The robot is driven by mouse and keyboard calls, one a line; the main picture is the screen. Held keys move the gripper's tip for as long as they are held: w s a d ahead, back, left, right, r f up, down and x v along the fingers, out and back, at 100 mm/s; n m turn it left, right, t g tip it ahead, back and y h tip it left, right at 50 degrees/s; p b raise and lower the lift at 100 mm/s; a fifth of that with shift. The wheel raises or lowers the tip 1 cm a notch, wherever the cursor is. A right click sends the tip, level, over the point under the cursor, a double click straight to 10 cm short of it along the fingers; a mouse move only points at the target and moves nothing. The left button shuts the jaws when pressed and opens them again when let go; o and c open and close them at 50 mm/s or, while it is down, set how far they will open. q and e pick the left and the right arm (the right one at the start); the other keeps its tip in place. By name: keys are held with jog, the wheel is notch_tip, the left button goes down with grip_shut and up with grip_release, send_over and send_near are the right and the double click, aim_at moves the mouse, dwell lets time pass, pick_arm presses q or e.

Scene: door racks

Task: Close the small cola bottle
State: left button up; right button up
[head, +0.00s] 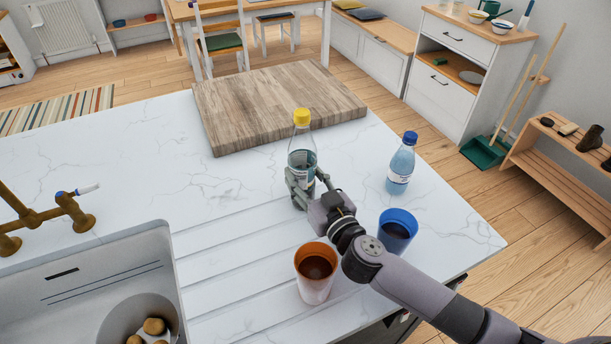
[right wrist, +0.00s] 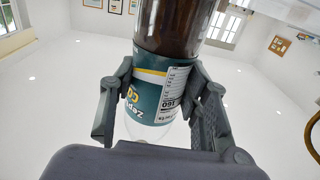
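A clear bottle with a yellow cap (head: 301,117) stands upright on the white marble counter. Its body (head: 301,150) has a dark teal label. The right wrist view shows dark brown liquid and the teal label of this cola bottle (right wrist: 165,85). My right gripper (head: 309,188) is around the lower part of the bottle, with a finger against each side; the fingers (right wrist: 163,100) also show in the right wrist view. The cap sits on the neck, but I cannot tell whether it is tight. My left gripper is not in view.
A blue-capped water bottle (head: 402,164), a blue cup (head: 397,231) and an orange-rimmed cup (head: 315,270) of dark drink stand near my right arm. A wooden board (head: 270,95) lies behind. A sink (head: 90,270) and brass tap (head: 45,217) are at left.

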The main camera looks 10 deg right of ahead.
jog(key=o, duration=0.3)
jog(key=shift+o, duration=0.2)
jog(key=shift+r, duration=0.2)
jog(key=b+v, duration=0.1)
jog(key=v, duration=1.1)
jog(key=shift+f, duration=0.1)
